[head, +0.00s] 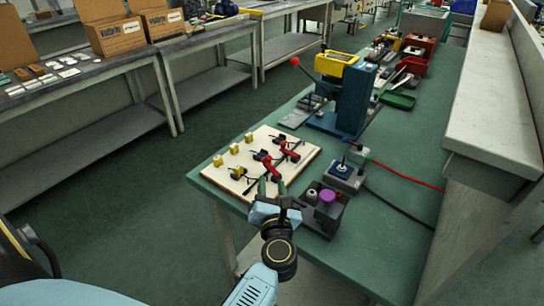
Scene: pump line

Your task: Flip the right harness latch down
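A pale harness board (300,172) lies on the near left end of the green table. It carries red latches with dark parts: one latch (271,166) near the middle and another (290,152) farther back to the right. I cannot tell which is the right harness latch, or its exact angle. My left gripper (271,187) is over the board's front edge, just in front of the nearer red latch. Its two fingers stand apart with nothing visible between them. Whether a finger touches the latch is unclear. My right gripper is not in view.
Yellow blocks (234,149) line the board's left side. A dark fixture with a purple knob (327,196) stands close right of my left gripper. A grey block (346,176) with cables is behind it. A blue press (356,96) stands farther back.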

